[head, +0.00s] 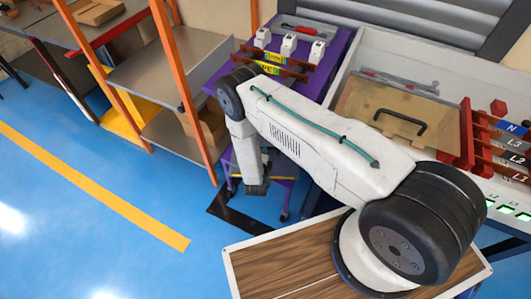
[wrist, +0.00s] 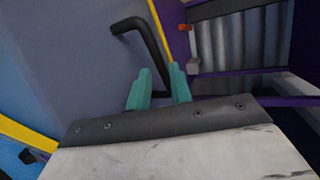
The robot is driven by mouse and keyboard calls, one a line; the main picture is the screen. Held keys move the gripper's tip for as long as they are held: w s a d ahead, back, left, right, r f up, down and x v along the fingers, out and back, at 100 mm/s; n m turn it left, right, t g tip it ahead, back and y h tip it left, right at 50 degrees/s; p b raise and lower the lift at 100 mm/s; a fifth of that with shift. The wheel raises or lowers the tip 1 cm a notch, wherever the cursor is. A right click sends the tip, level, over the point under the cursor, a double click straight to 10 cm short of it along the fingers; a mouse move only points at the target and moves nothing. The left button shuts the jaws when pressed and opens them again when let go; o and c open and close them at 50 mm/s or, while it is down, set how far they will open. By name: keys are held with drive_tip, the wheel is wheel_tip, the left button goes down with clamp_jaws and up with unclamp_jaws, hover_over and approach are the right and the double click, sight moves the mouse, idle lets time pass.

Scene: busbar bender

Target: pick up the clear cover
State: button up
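The clear cover (head: 368,107) is a see-through, tan-tinted panel with a black handle (head: 400,122). It lies in the white-walled bay at the right of the head view, behind my arm. My gripper (head: 256,189) hangs low to the left, well apart from the cover, beside the purple cart. In the wrist view its teal fingers (wrist: 160,74) are apart. A bent black bar (wrist: 147,38) runs down behind and between them. I cannot tell whether the fingers touch this bar or what it belongs to.
A purple cart (head: 335,68) carries white parts and tools. An orange-posted shelf (head: 182,80) stands at the left. A wood-topped surface (head: 285,265) lies in front. Blue floor (head: 80,210) is open at the left.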

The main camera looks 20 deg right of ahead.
drive_tip(key=x, duration=0.4)
drive_tip(key=shift+w+f, duration=0.1)
drive_tip(key=shift+w, duration=0.15)
drive_tip(key=shift+d, duration=0.1)
clamp_jaws()
